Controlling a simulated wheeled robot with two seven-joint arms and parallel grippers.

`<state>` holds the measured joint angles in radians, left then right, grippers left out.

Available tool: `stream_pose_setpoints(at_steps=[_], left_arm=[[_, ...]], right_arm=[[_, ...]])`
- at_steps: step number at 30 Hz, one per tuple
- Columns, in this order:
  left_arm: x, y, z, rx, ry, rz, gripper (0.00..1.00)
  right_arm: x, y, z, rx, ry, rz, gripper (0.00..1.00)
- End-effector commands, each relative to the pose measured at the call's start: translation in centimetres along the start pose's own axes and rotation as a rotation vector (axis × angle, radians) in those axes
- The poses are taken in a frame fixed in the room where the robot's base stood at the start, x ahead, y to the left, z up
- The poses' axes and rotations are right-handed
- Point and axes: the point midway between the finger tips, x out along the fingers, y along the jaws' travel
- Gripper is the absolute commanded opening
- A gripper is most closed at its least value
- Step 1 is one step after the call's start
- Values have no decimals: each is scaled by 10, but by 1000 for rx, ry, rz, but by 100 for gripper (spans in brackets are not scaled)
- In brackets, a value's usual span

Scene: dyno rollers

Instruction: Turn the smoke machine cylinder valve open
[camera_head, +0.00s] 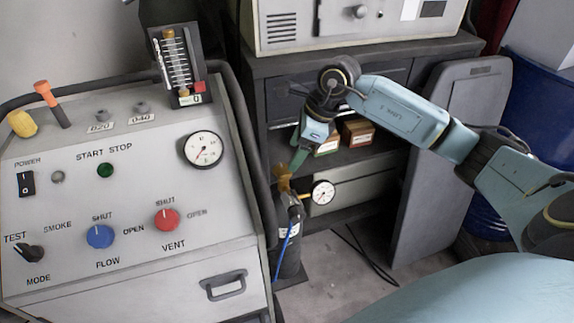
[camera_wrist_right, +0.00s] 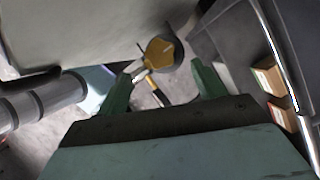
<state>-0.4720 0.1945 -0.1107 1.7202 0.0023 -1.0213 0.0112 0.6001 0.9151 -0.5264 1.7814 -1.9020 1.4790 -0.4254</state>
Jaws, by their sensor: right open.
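The smoke machine cylinder (camera_head: 289,255) is dark and stands upright beside the right side of the smoke machine panel (camera_head: 130,150). Its brass-yellow valve (camera_head: 284,184) is on top, partly hidden in the head view by my right gripper. My right gripper (camera_head: 297,163) points down just above the valve. In the right wrist view, the yellow valve knob (camera_wrist_right: 161,53) shows beyond the open green fingers, between their lines. The right gripper (camera_wrist_right: 163,80) holds nothing, and whether a finger touches the knob I cannot tell. My left gripper is not in view.
A round gauge (camera_head: 323,193) sits right of the valve. A dark shelf unit (camera_head: 390,70) with small boxes (camera_head: 358,133) stands behind my right gripper. The machine's dark tube frame (camera_head: 250,150) runs close on the left. A blue drum (camera_head: 540,95) stands far right.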

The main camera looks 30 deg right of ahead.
Motion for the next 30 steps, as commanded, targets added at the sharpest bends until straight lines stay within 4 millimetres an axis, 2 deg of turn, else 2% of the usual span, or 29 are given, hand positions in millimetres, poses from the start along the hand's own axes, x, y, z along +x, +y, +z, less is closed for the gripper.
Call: stream_pose_setpoints(at_steps=[1, 3, 9, 21, 30], left_arm=[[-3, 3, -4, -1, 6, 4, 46], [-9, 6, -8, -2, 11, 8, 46], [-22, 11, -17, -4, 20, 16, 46], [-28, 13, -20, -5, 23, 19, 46], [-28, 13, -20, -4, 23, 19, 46]], right_arm=[[13, 1, 0, 1, -1, 3, 68], [26, 1, 0, 2, -1, 3, 68], [48, 0, 0, 0, -2, 0, 68], [54, 0, 0, 0, -1, 0, 68], [54, 0, 0, 0, -1, 0, 29]])
